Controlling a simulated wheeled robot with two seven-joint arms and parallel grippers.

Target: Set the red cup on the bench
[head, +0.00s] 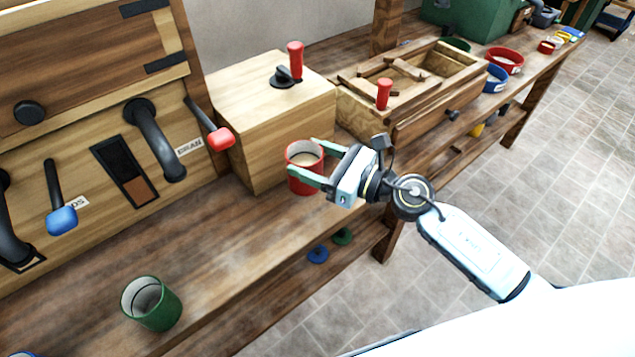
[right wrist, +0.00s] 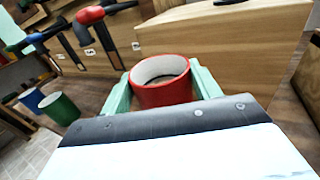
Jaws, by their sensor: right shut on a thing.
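The red cup (head: 304,178) is upright in the head view, in front of the wooden box with a crank. My right gripper (head: 305,160) is shut on it, one green finger on each side. The right wrist view shows the red cup (right wrist: 163,92) between the two fingers (right wrist: 162,88). The cup is over or on the wooden bench (head: 235,245); I cannot tell whether its base touches the bench top. My left gripper is not in view.
A green cup (head: 152,303) stands on the bench at the lower left. The crank box (head: 275,115) is close behind the red cup. A wooden sifter frame (head: 415,85) is to the right. Lever handles stick out from the left machine. Bench top between the cups is clear.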

